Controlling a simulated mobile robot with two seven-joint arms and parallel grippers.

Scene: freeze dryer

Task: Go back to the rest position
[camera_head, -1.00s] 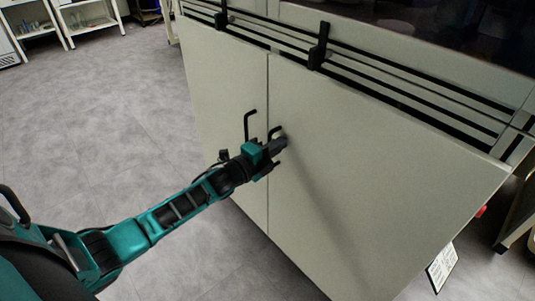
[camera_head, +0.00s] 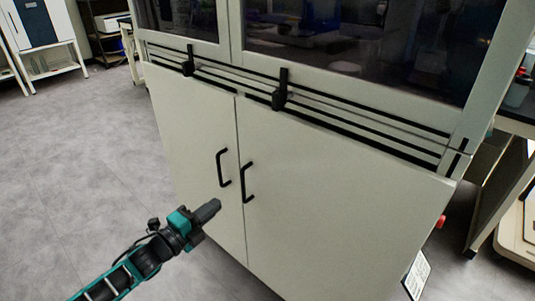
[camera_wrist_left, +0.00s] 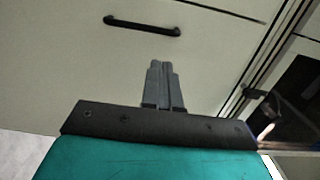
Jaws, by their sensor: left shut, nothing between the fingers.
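My left gripper (camera_head: 207,211) is shut and empty in the head view, in front of the freeze dryer's lower cabinet doors. It is apart from the left door handle (camera_head: 222,168) and the right door handle (camera_head: 246,183), a little below them in the picture. The wrist view shows its two grey fingers (camera_wrist_left: 162,84) together, with a black handle (camera_wrist_left: 142,27) beyond them. Both lower doors, the left one (camera_head: 190,130) and the right one (camera_head: 330,200), look closed. My right gripper is not in view.
The cabinet's upper part has dark windows (camera_head: 360,50) with black latches (camera_head: 279,92) below them. A red knob (camera_head: 441,221) is on the right side. A table (camera_head: 500,180) stands at the right. Grey floor (camera_head: 80,160) at the left is clear.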

